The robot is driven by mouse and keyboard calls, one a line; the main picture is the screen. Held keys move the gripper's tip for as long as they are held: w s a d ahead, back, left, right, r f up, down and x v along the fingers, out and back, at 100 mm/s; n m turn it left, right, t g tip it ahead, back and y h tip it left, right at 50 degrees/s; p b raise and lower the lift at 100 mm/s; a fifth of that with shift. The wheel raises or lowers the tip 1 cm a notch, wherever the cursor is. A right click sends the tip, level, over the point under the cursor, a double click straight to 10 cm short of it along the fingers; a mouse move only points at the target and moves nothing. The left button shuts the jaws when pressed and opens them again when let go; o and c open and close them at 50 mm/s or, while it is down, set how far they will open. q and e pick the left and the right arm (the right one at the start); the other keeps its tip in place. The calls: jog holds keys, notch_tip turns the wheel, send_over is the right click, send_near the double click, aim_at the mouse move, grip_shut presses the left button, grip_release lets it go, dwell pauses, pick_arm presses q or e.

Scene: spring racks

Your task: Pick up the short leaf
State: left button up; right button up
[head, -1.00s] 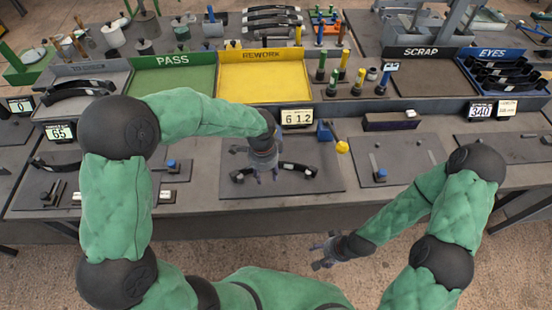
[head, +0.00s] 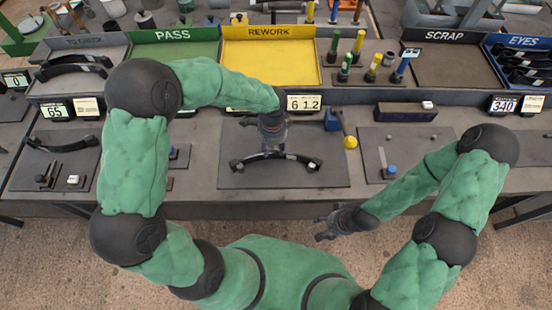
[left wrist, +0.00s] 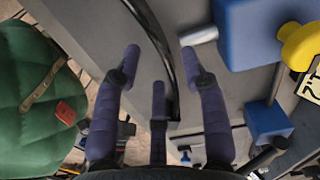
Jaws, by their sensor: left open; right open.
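In the left wrist view the leaf (left wrist: 147,22) runs as a dark strip between the spread fingers of my left gripper (left wrist: 161,62). I cannot tell whether any finger touches it. My right gripper (head: 326,228) is open and empty, over the floor in front of the bench. Another leaf (head: 64,142) lies on the left mat.
A blue block (head: 332,120) and yellow knob (head: 350,142) stand close right of the leaf. Behind are the green PASS tray (head: 172,62), yellow REWORK tray (head: 270,66) and SCRAP tray (head: 450,70).

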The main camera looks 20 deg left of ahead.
aim_at(275, 153)
pick_arm(q)
jog(key=f, duration=0.1)
jog(key=f+b, duration=0.1)
jog(key=f, duration=0.3)
jog(key=shift+w+d+f, duration=0.1)
jog(key=shift+d, duration=0.2)
grip_shut()
